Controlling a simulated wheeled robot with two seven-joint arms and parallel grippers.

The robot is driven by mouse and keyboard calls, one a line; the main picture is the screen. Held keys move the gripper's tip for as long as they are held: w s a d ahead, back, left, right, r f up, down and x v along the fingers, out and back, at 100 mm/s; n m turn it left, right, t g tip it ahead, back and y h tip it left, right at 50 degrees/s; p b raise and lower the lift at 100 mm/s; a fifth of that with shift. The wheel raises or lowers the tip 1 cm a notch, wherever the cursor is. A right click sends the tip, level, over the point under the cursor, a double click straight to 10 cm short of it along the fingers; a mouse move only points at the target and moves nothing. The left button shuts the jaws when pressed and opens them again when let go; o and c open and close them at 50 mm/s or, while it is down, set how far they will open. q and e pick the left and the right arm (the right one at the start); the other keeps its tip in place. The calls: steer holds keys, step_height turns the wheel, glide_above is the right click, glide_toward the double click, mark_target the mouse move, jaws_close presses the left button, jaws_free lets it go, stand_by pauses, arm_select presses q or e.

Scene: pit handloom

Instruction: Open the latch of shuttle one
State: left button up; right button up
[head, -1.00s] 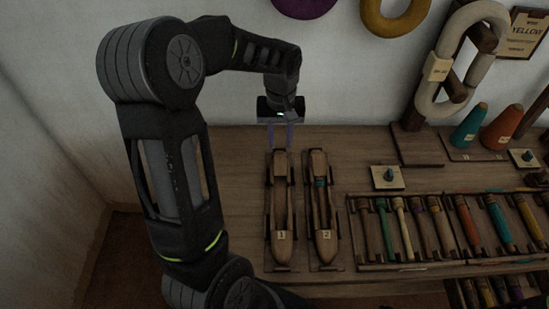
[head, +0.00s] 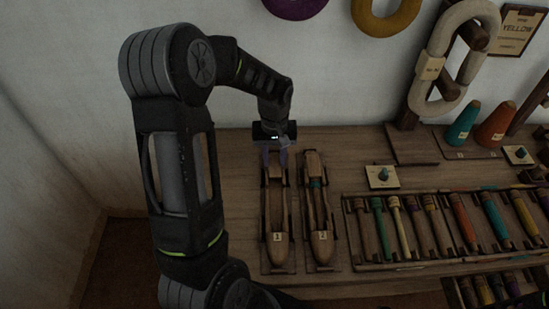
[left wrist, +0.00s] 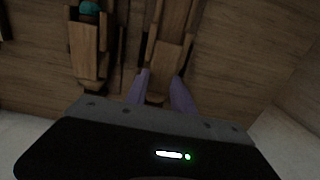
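Shuttle one (head: 277,210), a long wooden boat shape tagged 1, lies in a dark cradle on the bench. Its far end also shows in the left wrist view (left wrist: 172,52). My left gripper (head: 276,157) points down at that far end. In the left wrist view its two purple fingers (left wrist: 160,80) stand apart, with the shuttle's narrow wooden end between and just ahead of them. I cannot tell whether they touch it. The latch is not clearly distinguishable. My right gripper is not in view.
Shuttle two (head: 319,210), with a teal band, lies close to the right. A rack of coloured bobbins (head: 346,230), a small knob on a plate (head: 381,177) and thread cones (head: 463,123) are farther right. The wall (head: 330,70) stands close behind the gripper.

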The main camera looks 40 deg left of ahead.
arm_select(q)
steer(key=shift+f, duration=0.15)
steer(key=shift+c, duration=0.3)
jaws_close()
